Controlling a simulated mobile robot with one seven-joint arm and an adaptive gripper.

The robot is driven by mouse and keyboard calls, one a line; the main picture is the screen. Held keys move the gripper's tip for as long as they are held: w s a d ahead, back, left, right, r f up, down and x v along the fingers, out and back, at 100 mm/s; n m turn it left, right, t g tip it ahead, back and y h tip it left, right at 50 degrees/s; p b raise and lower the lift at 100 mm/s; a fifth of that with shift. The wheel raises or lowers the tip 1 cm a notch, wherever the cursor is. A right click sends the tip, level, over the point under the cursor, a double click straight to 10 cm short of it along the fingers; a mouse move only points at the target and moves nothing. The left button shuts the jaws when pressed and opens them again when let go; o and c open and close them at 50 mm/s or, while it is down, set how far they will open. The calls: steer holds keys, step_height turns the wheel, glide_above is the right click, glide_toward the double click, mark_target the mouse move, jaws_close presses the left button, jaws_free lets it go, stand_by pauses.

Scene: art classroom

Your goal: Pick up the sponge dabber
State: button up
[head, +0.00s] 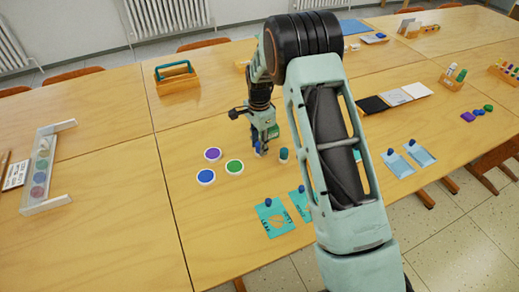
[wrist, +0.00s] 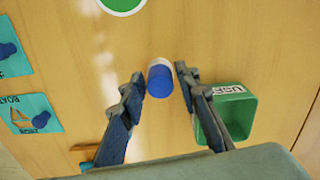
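The sponge dabber is a short cylinder with a blue end and a pale white band, standing on the table. In the wrist view the dabber (wrist: 160,82) is between the two fingertips of my gripper (wrist: 160,74), with a small gap showing on each side. My gripper is open and points down at it. In the head view my gripper (head: 260,146) is low over the table, right of the paint pads, and largely covers the dabber; only a bit of blue shows.
A green bin marked "USED" (wrist: 238,112) stands close beside the right finger. A green-topped cylinder (head: 283,155) stands close by. Purple (head: 213,154), blue (head: 206,176) and green (head: 234,167) pads lie left. Teal cards (head: 273,217) lie in front.

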steer(key=c, duration=0.6)
steer(key=shift+o, duration=0.2)
steer(key=shift+r, duration=0.15)
steer(key=shift+r, duration=0.6)
steer(key=s+d+r, duration=0.5)
steer(key=s+r, duration=0.6)
steer(key=s, duration=0.2)
steer(key=shift+d+r+b, duration=0.2)
steer(key=shift+r+b, duration=0.05)
steer(key=shift+b, duration=0.2)
